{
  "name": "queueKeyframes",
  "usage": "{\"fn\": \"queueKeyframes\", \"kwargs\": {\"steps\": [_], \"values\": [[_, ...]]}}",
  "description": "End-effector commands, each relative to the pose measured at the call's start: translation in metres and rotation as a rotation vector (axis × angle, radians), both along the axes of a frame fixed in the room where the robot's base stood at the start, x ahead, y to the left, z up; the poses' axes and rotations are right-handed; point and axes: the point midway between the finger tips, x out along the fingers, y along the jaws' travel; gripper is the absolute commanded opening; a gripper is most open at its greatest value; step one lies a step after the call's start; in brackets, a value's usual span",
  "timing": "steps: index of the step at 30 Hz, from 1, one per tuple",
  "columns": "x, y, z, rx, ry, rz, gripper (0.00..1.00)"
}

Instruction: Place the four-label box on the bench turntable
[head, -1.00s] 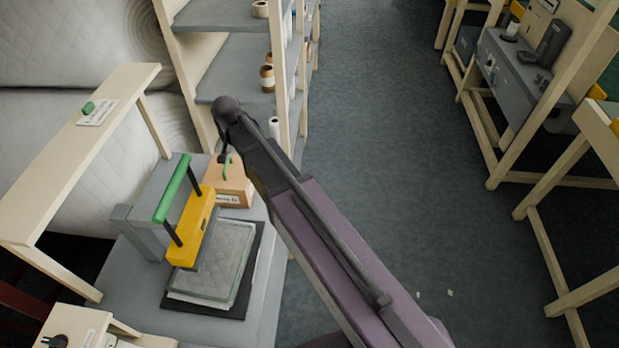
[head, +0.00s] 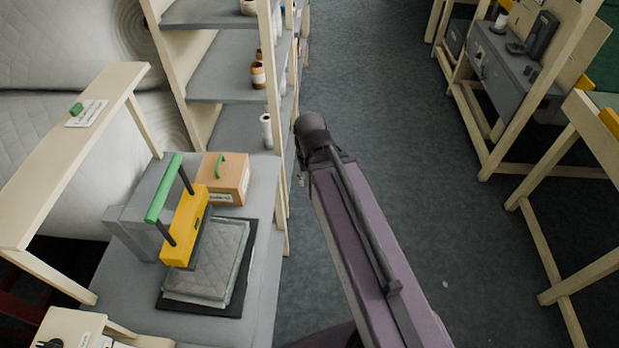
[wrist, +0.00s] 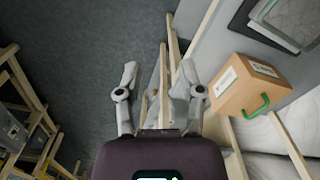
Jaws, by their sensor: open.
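The box (head: 222,178) is tan with a green handle on top. It sits at the back of the grey bench, beside the yellow-and-green press. One white label shows on its front in the head view. In the wrist view the box (wrist: 250,87) is right of my gripper, with labels on two faces. My gripper (wrist: 158,68) is open and empty, apart from the box, over the aisle and shelf edge. In the head view it is mostly hidden behind my arm. I cannot make out a turntable.
The press (head: 190,225) stands over a quilted pad (head: 208,262) on a black mat. Shelving (head: 235,65) with several small rolls and jars rises behind the bench. A cream overhead beam (head: 75,150) spans the left. The aisle floor (head: 385,90) is clear.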

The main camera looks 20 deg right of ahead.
Motion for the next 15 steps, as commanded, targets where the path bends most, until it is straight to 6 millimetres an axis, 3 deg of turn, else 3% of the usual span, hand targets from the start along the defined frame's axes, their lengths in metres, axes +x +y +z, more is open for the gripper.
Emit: {"fn": "queueKeyframes", "kwargs": {"steps": [3, 11, 15], "values": [[0.0, 0.0, 0.0, 0.0, -0.001, -0.001, 0.58], [0.005, 0.003, 0.0, 0.001, -0.003, -0.004, 0.58], [0.024, 0.014, 0.002, 0.005, -0.014, -0.019, 0.58]]}}
